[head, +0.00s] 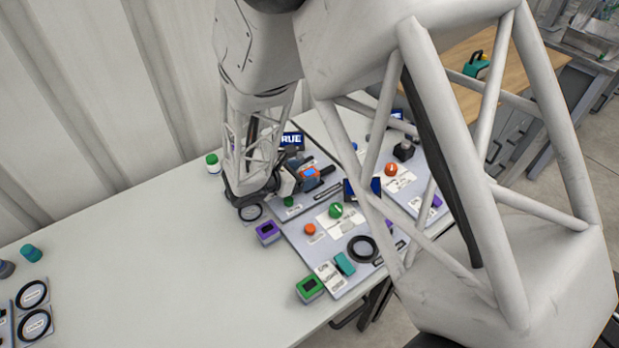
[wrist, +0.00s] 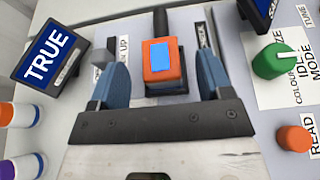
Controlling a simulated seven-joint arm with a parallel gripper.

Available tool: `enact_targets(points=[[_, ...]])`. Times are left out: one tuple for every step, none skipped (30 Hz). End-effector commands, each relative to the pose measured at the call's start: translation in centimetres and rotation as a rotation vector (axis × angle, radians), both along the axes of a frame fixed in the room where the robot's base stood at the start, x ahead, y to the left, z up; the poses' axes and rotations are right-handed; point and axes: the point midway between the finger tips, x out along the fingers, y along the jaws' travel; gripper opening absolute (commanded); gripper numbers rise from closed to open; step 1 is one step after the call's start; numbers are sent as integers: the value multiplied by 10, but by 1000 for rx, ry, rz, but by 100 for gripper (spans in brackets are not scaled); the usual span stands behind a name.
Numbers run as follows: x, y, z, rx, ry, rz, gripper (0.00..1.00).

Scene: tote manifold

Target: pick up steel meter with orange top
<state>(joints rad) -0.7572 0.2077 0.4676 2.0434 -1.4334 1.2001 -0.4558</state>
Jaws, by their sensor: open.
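The meter's orange top (wrist: 161,72) with a blue screen shows in the wrist view, between the two blue fingers of my gripper (wrist: 155,54). It sits at a dark base on the grey panel, and its steel body is not clearly seen. My gripper is open, with a finger on each side and a gap to the orange top. In the head view the orange top (head: 309,173) shows just right of my gripper (head: 291,181), partly covered by it.
A "TRUE" display (wrist: 47,50) stands left of the fingers. A green knob (wrist: 279,61) and an orange button (wrist: 294,138) are on the right. In the head view, a black ring (head: 363,249) and a green-topped block (head: 309,288) lie nearer the front. The table's left part is mostly clear.

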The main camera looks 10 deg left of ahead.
Motion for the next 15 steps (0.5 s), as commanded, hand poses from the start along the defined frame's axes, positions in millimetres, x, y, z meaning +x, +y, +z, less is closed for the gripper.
enact_targets(points=[[4, -4, -3, -1, 1, -1, 72], [6, -6, -4, -1, 1, -1, 72], [9, -9, -6, -1, 1, -1, 72], [11, -11, -7, -1, 2, -1, 72], [13, -13, -8, -1, 2, -1, 72], [15, -16, -9, -1, 1, -2, 72], [17, -17, -10, -1, 1, -2, 72], [19, -19, -11, 0, 0, -1, 72], [20, -21, -12, 0, 0, -1, 72], [22, -21, -12, 0, 0, -1, 72], [22, -22, -13, 0, 0, -1, 72], [23, -23, -13, 1, -1, 0, 72], [24, -23, -14, 1, -1, 0, 72], [24, -24, -14, 1, -1, 0, 72], [24, -24, -14, 1, -1, 0, 72]])
